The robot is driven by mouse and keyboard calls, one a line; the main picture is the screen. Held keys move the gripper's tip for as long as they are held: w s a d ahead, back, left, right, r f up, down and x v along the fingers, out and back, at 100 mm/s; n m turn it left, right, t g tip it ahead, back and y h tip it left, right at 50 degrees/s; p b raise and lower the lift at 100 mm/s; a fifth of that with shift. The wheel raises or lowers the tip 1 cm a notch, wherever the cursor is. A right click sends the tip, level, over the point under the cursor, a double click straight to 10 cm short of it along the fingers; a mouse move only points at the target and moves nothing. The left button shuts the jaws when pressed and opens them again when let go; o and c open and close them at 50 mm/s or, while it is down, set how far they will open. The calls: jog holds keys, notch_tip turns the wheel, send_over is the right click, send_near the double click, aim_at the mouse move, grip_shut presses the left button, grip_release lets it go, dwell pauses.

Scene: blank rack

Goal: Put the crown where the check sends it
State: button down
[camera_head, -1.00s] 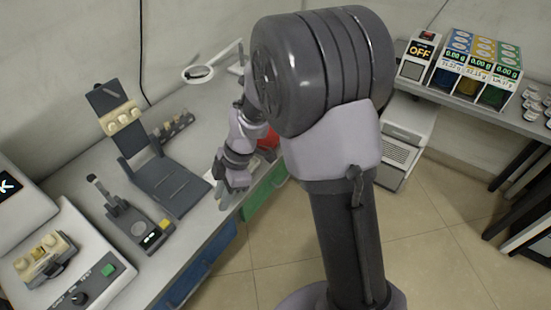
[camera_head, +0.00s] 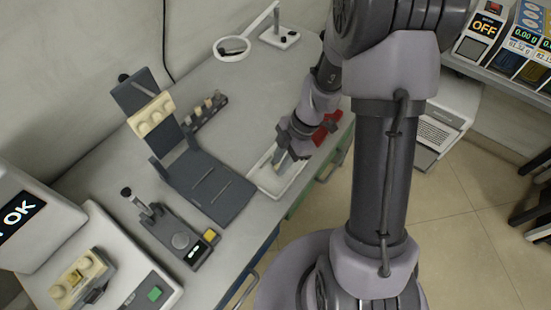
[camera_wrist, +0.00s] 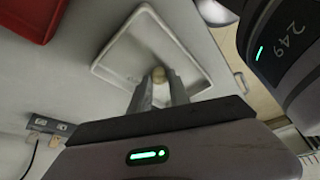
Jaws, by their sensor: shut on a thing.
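My gripper (camera_head: 281,163) is over the white tray (camera_head: 291,186) near the counter's front edge. In the wrist view its two fingers (camera_wrist: 159,85) are shut on a small cream-coloured piece, which looks like the crown (camera_wrist: 160,93). The fingertips are above the floor of the tray, whose rim shows around them (camera_wrist: 101,68). I cannot tell whether the crown touches the tray. The check machine's screen (camera_head: 18,216) at the left reads "OK". A cream dental model (camera_head: 82,277) with a yellowish tooth sits on the white unit in front of it.
A red tray (camera_head: 327,128) lies beyond the white tray. A dark hinged stand (camera_head: 215,190), a gauge with a yellow block (camera_head: 183,238) and a peg rack (camera_head: 207,112) stand left of it. A ring magnifier (camera_head: 232,48) is behind.

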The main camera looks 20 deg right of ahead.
jog(key=shift+f, duration=0.15)
jog(key=c, duration=1.2)
grip_release()
jog(key=shift+c, duration=0.2)
jog(key=shift+r, duration=0.3)
jog(key=p+v, duration=0.5)
jog(key=v, duration=0.6)
jog(key=s+a+r+m+t+h, duration=0.1)
jog(key=s+a+r+m+t, duration=0.2)
jog(key=s+r+m, duration=0.3)
jog(key=s+a+r+m+t+h, duration=0.1)
jog(key=s+a+r+m+t, duration=0.2)
jog(key=r+m, duration=1.1)
jog(key=s+a+m, duration=0.3)
jog(key=s, duration=0.1)
jog(key=shift+m+h, duration=0.3)
jog(key=shift+s, duration=0.15)
